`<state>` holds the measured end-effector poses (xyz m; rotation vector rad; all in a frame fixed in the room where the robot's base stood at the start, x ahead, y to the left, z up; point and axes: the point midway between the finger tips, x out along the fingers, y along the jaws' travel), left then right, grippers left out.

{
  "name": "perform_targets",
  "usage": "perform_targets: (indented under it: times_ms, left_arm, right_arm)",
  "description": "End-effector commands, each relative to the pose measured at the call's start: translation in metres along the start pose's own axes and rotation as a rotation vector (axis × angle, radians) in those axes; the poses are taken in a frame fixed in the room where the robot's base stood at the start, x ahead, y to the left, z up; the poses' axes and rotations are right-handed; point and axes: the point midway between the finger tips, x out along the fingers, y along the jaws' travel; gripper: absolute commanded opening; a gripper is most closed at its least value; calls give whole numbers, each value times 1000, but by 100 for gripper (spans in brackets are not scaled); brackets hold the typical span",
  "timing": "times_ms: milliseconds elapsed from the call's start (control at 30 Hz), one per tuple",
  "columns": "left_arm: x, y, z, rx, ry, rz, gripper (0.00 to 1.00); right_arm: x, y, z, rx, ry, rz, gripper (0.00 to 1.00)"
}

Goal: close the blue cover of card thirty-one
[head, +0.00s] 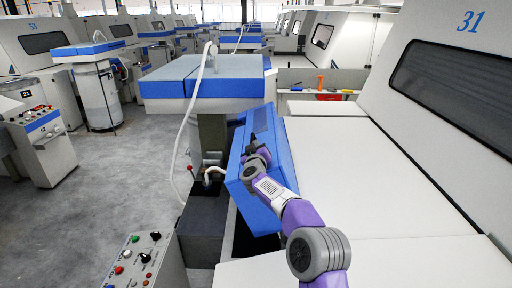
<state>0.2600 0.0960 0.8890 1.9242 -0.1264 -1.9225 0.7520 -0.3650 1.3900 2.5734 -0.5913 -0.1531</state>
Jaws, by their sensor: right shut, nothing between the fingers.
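Card thirty-one (440,150) is the white machine on the right, with a blue "31" at its top corner. Its blue cover (277,152) stands raised and tilted along the left edge of the white top, above a dark opening (255,243). My right gripper (254,148) is shut and empty, in front of the cover's inner face. My purple right arm reaches it from the lower right and hides part of the cover. Whether the fingers touch the cover cannot be told. My left gripper is not in view.
A blue-topped unit (215,85) with a white hose (190,125) stands just behind the cover. A control panel (145,262) with knobs is at the lower left. Small tools (328,96) lie on a ledge behind. Grey floor (120,185) is free at left.

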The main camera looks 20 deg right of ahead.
Motion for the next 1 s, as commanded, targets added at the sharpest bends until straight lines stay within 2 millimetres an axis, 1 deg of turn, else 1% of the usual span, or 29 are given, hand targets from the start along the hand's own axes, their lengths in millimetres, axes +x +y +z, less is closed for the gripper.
perform_targets:
  times_ms: [33, 433, 467, 700, 733, 1000]
  left_arm:
    - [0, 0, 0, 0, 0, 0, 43]
    - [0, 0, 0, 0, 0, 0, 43]
    - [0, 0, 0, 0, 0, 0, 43]
    - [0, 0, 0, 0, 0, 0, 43]
    - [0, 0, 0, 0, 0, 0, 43]
    - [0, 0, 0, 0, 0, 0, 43]
  right_arm:
    - [-1, -4, 0, 0, 0, -8, 0]
    - [-1, -4, -1, 1, 1, -9, 0]
    - [-1, -4, -1, 1, 1, -9, 2]
    - [-1, -4, -1, 1, 1, -9, 39]
    - [-1, -4, -1, 1, 1, -9, 40]
    - [-1, -4, -1, 1, 1, -8, 40]
